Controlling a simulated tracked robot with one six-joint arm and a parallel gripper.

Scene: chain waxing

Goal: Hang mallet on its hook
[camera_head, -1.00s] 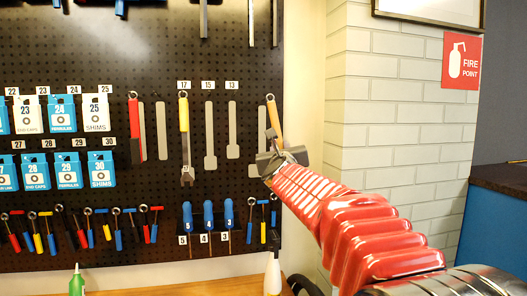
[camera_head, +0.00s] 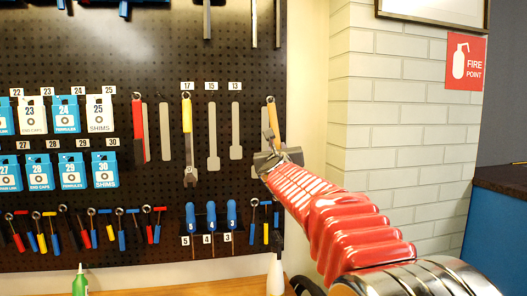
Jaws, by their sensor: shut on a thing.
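My gripper (camera_head: 278,158) is at the right edge of the black pegboard, at the end of my red-sleeved arm. It is shut on the mallet, whose tan handle (camera_head: 273,120) stands nearly upright above the jaws with a ring at its top. The mallet's lower part is mostly hidden by the dark jaws and the wrist. The ring is close to the board, but I cannot tell whether it is on a hook. The hook itself is not clear at this size.
The pegboard (camera_head: 60,150) holds a red-handled tool (camera_head: 137,130), a yellow-handled tool (camera_head: 187,125), grey flat shapes (camera_head: 213,140), blue packets (camera_head: 71,170) and blue-handled drivers (camera_head: 211,215). A white bottle (camera_head: 275,275) stands below my gripper. A brick wall (camera_head: 400,130) is to the right.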

